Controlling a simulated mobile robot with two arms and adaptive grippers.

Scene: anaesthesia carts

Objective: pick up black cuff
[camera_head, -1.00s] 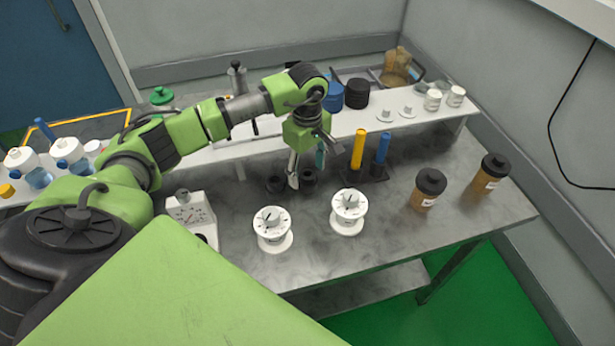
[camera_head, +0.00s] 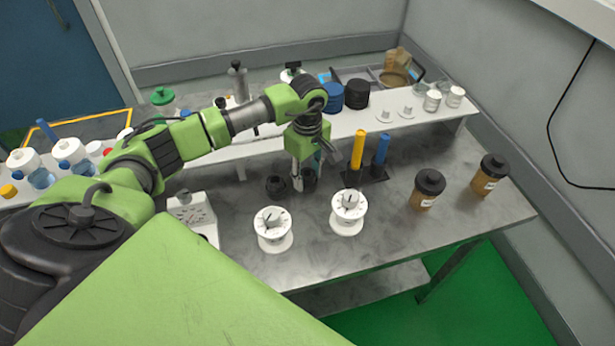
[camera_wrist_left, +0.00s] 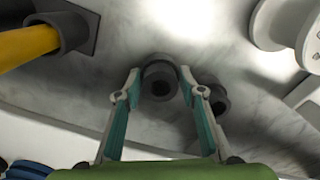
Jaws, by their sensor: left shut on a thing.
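Two small black cuffs stand side by side on the grey table. The right one (camera_head: 310,181) is at my left gripper (camera_head: 301,180), and the left one (camera_head: 275,186) is just beside it. In the left wrist view, the fingers of my left gripper (camera_wrist_left: 160,82) are shut on the right cuff (camera_wrist_left: 159,78), one finger on each side. The other cuff (camera_wrist_left: 216,98) is partly hidden behind a finger there. In the head view, the fingers partly cover the held cuff. It appears upright at table level. My right gripper is not in view.
A holder with a yellow tube (camera_head: 357,150) and a blue tube (camera_head: 381,150) stands close to the right. White spools (camera_head: 273,229) stand in front. A raised white shelf (camera_head: 405,121) runs behind. Brown jars (camera_head: 426,190) stand further right. The table between spools and jars is clear.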

